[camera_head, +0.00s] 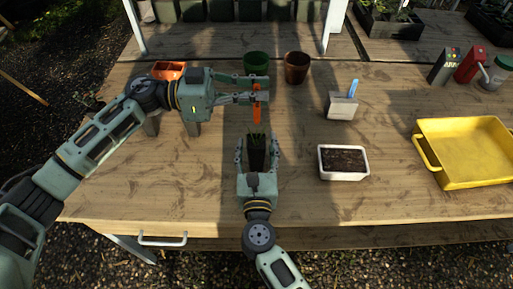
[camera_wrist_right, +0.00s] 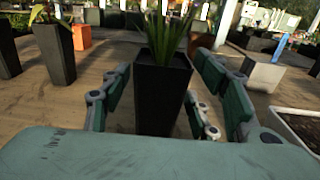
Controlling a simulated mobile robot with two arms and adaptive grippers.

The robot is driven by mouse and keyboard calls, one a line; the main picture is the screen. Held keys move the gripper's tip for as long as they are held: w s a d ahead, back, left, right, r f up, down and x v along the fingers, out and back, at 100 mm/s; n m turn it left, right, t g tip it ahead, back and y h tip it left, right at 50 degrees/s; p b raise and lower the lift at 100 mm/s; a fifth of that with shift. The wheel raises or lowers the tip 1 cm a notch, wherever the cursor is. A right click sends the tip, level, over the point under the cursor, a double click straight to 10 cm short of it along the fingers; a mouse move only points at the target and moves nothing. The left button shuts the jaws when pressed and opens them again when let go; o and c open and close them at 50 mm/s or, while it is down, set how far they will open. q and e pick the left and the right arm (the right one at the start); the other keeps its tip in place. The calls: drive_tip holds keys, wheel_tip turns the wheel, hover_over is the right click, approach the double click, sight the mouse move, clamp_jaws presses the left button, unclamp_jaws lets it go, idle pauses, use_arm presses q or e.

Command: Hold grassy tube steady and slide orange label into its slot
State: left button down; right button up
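The grassy tube is a black, square, tapered pot (camera_head: 256,153) with thin green leaves, upright on the table. It also shows in the right wrist view (camera_wrist_right: 162,95). My right gripper (camera_head: 256,152) has its fingers on either side of the tube, with a gap visible at least on the left in the wrist view. My left gripper (camera_head: 262,89) is shut on the orange label (camera_head: 257,112), which hangs upright above and just behind the tube. The label is out of the tube. The tube's slot cannot be made out.
Other dark tubes (camera_wrist_right: 54,52) stand to the left. An orange container (camera_head: 168,70), green pot (camera_head: 257,63) and brown pot (camera_head: 296,67) stand behind.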

sight(255, 106)
drive_tip(key=c, duration=1.1)
use_arm(q)
drive_tip(key=shift+a+f, duration=0.1)
drive_tip(key=shift+f, duration=1.4)
use_arm(e)
drive_tip(key=shift+c, duration=0.2)
use_arm(q)
drive_tip(key=shift+f, duration=0.35)
drive_tip(key=shift+f, duration=2.65)
drive_tip(key=shift+f, duration=0.25)
drive_tip(key=c, duration=2.5)
unclamp_jaws()
